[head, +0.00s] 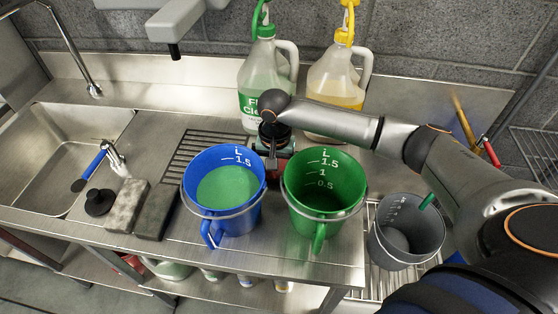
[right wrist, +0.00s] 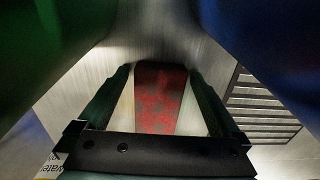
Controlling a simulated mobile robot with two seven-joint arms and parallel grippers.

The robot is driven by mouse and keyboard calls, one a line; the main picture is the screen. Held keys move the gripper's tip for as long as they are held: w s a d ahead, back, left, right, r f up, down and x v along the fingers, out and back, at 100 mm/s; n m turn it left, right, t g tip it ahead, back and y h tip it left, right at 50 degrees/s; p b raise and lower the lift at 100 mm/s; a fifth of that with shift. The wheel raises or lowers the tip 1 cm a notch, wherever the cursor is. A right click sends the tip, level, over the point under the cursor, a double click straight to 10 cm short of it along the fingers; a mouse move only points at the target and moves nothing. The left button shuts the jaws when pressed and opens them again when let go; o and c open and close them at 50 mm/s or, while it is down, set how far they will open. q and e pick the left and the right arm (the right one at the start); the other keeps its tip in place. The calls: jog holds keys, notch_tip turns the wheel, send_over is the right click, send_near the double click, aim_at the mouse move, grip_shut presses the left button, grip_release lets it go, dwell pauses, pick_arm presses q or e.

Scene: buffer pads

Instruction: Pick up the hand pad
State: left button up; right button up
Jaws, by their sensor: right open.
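A red mottled pad (right wrist: 160,98) lies on the metal counter in the right wrist view. In the head view only a small reddish part of it (head: 287,166) shows, behind and between the blue bucket and the green bucket. My right gripper (right wrist: 160,72) is open, with one finger on each side of the pad; I cannot tell whether they touch it. In the head view my right gripper (head: 271,160) points down behind the buckets, its tips mostly hidden. My left gripper is not in view.
The blue bucket (head: 225,222) with green liquid and the green bucket (head: 320,217) stand close in front. Two jugs (head: 262,80) (head: 335,85) stand behind. A grey sponge (head: 125,207) and a dark pad (head: 155,211) lie left. A grey bucket (head: 405,232) is at right.

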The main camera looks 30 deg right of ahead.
jog(key=shift+c, duration=0.2)
jog(key=c, duration=1.2)
jog(key=shift+r, duration=0.1)
notch_tip(320, 180, up, 10)
jog(key=shift+f, duration=0.1)
